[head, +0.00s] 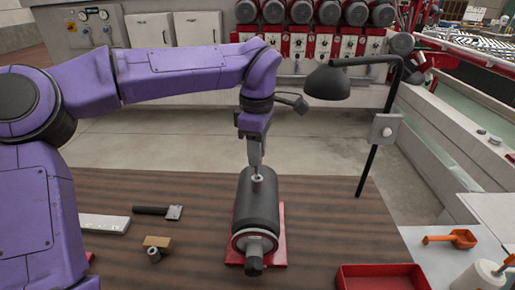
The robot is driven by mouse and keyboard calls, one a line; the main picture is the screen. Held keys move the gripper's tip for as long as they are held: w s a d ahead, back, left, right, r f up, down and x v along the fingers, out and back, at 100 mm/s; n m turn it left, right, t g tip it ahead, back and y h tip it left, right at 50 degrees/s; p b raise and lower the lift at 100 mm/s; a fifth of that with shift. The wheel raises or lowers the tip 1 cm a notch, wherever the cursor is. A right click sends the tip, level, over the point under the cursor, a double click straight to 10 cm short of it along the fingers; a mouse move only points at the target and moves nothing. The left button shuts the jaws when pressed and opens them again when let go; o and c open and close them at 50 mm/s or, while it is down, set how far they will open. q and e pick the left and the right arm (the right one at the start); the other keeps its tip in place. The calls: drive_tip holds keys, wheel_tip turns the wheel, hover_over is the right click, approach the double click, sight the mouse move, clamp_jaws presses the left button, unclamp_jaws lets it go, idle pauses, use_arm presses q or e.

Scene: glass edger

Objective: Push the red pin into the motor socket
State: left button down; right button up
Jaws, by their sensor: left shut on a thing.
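The motor (258,208) is a dark grey cylinder lying on a red base plate (279,251) on the wooden table, its round end facing me. A small light metal socket (258,182) stands up from its top. My left gripper (257,170) points straight down over the socket, its narrow fingertips right at it. It is shut on a thin thing that I take to be the pin. The pin is mostly hidden by the fingers and too small to make out, and no red shows on it. I cannot tell how deep it sits. My right gripper is not in view.
A black desk lamp (368,130) stands right of the motor. A red tray (380,278) is at the front right. A dark-handled tool (158,211), a wooden block (158,242) and a small metal cylinder (154,255) lie left. Table between motor and lamp is clear.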

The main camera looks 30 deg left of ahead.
use_arm(q)
drive_tip(key=shift+s+r, duration=0.15)
drive_tip(key=shift+s, duration=0.2)
drive_tip(key=shift+w, duration=0.35)
drive_tip(key=shift+s+p, duration=0.25)
drive_tip(key=shift+p, duration=0.1)
drive_tip(key=shift+w, duration=0.1)
drive_tip(key=shift+p, duration=0.4)
drive_tip(key=shift+w, duration=0.1)
